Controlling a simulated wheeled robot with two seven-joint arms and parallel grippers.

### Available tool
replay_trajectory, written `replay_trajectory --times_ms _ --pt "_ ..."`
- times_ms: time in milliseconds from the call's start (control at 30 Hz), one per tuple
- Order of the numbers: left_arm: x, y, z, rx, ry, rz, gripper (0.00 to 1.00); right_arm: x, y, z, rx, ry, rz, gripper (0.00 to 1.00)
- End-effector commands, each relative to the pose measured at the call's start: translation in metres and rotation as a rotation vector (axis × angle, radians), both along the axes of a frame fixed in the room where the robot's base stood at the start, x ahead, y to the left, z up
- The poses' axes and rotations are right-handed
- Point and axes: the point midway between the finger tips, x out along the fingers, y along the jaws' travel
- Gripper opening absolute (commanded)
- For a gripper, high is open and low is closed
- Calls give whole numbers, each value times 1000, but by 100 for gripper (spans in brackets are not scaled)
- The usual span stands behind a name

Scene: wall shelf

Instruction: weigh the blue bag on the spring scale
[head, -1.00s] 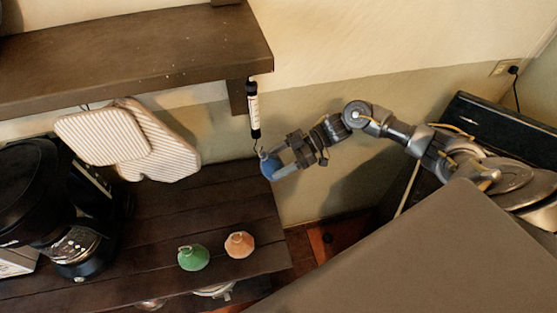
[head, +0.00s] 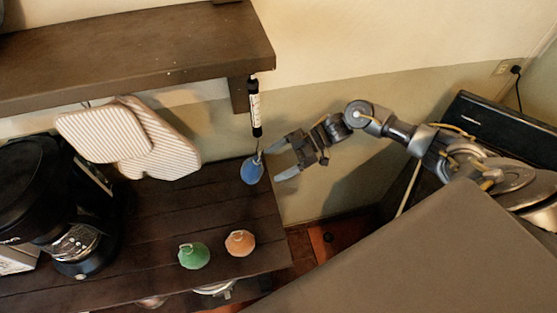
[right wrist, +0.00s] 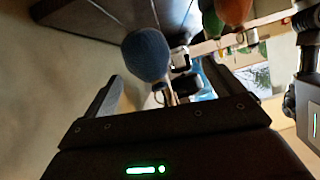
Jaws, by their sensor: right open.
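The blue bag (head: 252,170) hangs from the lower end of the spring scale (head: 255,108), under the wall shelf. My right gripper (head: 277,163) is open and empty, just to the right of the bag and apart from it. In the right wrist view the blue bag (right wrist: 146,55) shows beyond the open fingers, with its loop toward me near a small metal part that I cannot make out clearly. The reading on the scale is too small to tell. My left gripper is not in view.
A green bag (head: 194,256) and an orange bag (head: 240,243) stand on the dark counter (head: 225,210). Striped oven mitts (head: 150,140) hang under the shelf (head: 140,50). A black coffee maker (head: 50,200) stands at the left.

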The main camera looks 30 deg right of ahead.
Motion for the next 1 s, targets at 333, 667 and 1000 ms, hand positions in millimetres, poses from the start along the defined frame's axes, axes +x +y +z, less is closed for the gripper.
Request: replay_trajectory --times_ms 333,667,1000 --pt "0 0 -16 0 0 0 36 -5 -30 8 -5 0 -1 93" --pt "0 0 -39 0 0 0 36 -14 -84 34 -2 0 -2 93" --pt "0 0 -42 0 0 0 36 -17 -97 44 0 0 0 93"
